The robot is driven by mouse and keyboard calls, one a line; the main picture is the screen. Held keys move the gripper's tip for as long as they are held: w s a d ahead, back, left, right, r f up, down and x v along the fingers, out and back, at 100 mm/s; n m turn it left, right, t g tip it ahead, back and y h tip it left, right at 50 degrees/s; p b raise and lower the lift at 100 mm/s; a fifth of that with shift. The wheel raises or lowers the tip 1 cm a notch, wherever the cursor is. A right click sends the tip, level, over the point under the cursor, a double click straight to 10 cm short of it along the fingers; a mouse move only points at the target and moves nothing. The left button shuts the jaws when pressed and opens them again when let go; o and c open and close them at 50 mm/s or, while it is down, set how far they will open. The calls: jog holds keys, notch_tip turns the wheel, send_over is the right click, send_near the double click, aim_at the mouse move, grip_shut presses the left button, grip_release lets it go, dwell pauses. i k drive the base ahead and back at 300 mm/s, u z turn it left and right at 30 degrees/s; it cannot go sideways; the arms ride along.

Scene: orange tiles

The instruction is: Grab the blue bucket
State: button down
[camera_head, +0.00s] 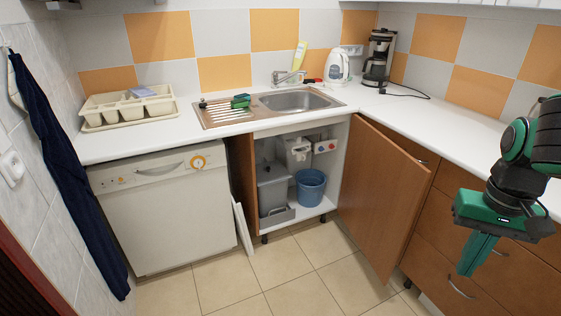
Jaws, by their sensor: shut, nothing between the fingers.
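The blue bucket (310,187) stands upright on the floor of the open cabinet under the sink. A grey bin (273,188) is just to its left. The cabinet door (380,192) is swung open to the right of the bucket. My gripper (472,270) is at the right side of the view, pointing down, in front of the brown drawers. It is shut and empty, well apart from the bucket, with the open door between them.
A white dishwasher (160,208) stands left of the cabinet. A white panel (243,228) leans at the cabinet's left edge. The sink (296,101), kettle (338,68) and coffee maker (379,58) are on the counter. The tiled floor (262,275) in front is clear.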

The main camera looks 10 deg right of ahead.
aim_at(310, 182)
jog(key=u, duration=0.05)
jog(key=i, duration=1.3)
